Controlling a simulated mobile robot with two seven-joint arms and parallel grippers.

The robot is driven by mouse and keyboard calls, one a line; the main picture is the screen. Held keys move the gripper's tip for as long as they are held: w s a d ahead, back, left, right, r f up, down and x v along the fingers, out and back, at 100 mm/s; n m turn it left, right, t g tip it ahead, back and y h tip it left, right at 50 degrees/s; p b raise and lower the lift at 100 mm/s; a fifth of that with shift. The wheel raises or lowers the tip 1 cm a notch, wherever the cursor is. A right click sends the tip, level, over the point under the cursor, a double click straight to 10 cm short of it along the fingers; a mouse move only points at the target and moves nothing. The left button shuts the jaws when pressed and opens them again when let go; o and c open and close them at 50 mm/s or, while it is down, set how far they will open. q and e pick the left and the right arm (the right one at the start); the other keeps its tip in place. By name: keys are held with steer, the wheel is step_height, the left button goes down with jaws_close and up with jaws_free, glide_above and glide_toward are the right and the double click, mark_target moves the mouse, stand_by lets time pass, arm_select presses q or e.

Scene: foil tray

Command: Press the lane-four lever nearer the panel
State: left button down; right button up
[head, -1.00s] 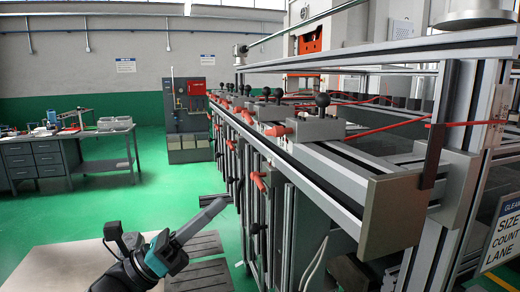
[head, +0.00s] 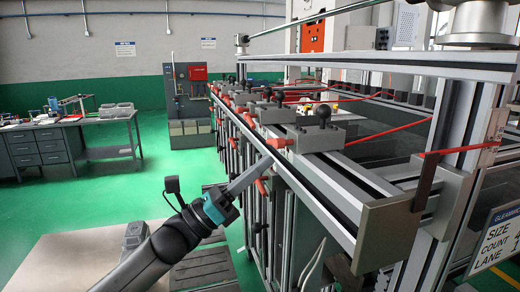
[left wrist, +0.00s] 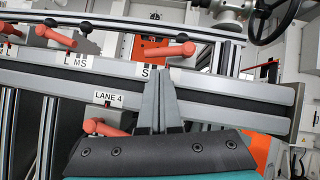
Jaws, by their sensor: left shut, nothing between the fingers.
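My left gripper (head: 267,162) is shut and empty. In the head view its narrow fingertips reach the side of the long metal rail, just above a red lever (head: 262,186). In the left wrist view the closed fingers (left wrist: 158,74) lie over the rail. A "LANE 4" label (left wrist: 109,99) is left of them, with a red lever (left wrist: 103,128) just below it, partly hidden by the gripper body. Two more red levers, an upper middle one (left wrist: 170,50) and an upper left one (left wrist: 55,38), are beyond the rail. I cannot tell whether the fingertips touch anything. My right gripper is not in view.
The metal rail (head: 315,196) runs along the frame, with several black-knobbed blocks and red levers on it. A sign (head: 498,238) hangs at the right. A desk (head: 40,150) and a grey cabinet (head: 188,104) stand far back. Green floor left of the frame is open.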

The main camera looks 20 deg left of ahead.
arm_select(q)
steer(key=shift+w+r, duration=0.2)
steer(key=shift+r, duration=0.45)
steer(key=shift+w+a+m+g+h+b, duration=0.1)
steer(key=shift+m+g+h+b, duration=0.2)
steer(key=shift+m+b, duration=0.3)
